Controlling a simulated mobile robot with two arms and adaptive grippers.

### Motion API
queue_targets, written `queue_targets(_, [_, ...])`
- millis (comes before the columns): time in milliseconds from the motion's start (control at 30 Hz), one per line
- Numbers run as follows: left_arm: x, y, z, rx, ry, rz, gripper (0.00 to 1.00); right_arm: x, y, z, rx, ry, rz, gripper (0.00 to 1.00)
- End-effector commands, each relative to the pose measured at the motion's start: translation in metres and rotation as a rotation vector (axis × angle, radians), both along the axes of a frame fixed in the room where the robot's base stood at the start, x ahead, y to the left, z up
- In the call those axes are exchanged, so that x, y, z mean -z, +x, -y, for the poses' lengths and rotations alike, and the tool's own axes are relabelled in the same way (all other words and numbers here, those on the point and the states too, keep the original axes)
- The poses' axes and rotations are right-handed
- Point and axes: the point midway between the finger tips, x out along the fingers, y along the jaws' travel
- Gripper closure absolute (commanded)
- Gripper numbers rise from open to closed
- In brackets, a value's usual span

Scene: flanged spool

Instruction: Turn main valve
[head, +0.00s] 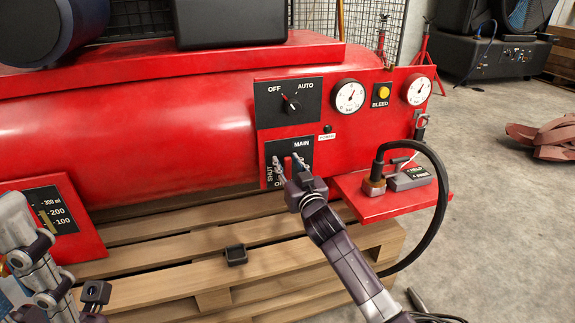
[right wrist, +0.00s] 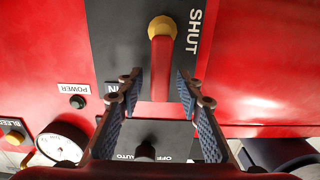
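The main valve is a red lever (right wrist: 162,70) on a yellow hub (right wrist: 162,25), set on a black panel marked SHUT in the right wrist view. In the head view this MAIN panel (head: 305,149) is on the red tank's front, and the lever is mostly hidden by my gripper. My right gripper (head: 289,164) is at the panel. In the right wrist view its fingers (right wrist: 157,77) are apart, one on each side of the lever's line, with visible gaps. My left gripper (head: 65,285) is at the lower left of the head view, away from the valve; its opening is unclear.
Above the valve are an OFF/AUTO knob (head: 291,104), a gauge (head: 349,96) and a yellow BLEED button (head: 383,91). A red shelf (head: 368,206) with a black hose (head: 440,185) is at right. A wooden pallet (head: 180,262) lies below, with a small black block (head: 236,255).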

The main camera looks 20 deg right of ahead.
Motion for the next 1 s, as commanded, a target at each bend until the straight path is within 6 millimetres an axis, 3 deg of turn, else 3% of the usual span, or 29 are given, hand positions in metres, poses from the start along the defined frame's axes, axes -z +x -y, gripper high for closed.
queue_targets(100, [-0.0002, -0.0001, 0.0, 0.0, 0.0, 0.0, 0.6, -0.0002, -0.0002, 0.0001, 0.0, 0.0, 0.0, 0.69])
queue_targets(400, [-0.0002, -0.0003, 0.0, 0.0, 0.0, 0.001, 0.6, -0.0002, -0.0003, 0.0001, 0.0, -0.001, 0.0, 1.0])
queue_targets(1000, [-0.0066, -0.0021, -0.0011, 0.0, -0.005, -0.001, 0.6, -0.0019, -0.0004, 0.0036, 0.001, 0.06, -0.003, 1.0])
